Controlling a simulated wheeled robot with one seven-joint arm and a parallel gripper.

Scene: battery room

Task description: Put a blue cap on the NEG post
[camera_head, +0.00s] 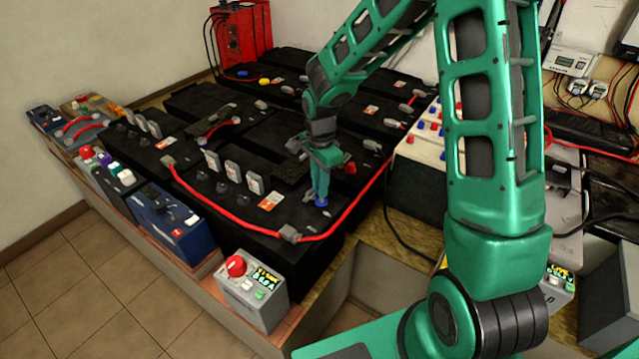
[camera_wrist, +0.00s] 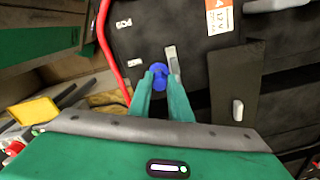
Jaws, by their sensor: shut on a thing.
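My gripper (camera_head: 321,194) points down at the near end of a black battery (camera_head: 240,205) with an orange-and-white label. Its green fingers are shut on a blue cap (camera_head: 321,203). In the wrist view the blue cap (camera_wrist: 159,74) sits at the fingertips (camera_wrist: 161,84), over the battery top (camera_wrist: 185,28). A small white label (camera_wrist: 134,63) lies just left of the cap, and a POS label (camera_wrist: 123,23) is farther off. The NEG post itself is not visible; the cap and fingers may hide it. I cannot tell whether the cap touches the post.
A red cable (camera_head: 345,213) runs along the battery's near edge, close to my gripper. A grey device with a red knob (camera_head: 250,290) stands in front. Other black batteries (camera_head: 205,100) lie behind.

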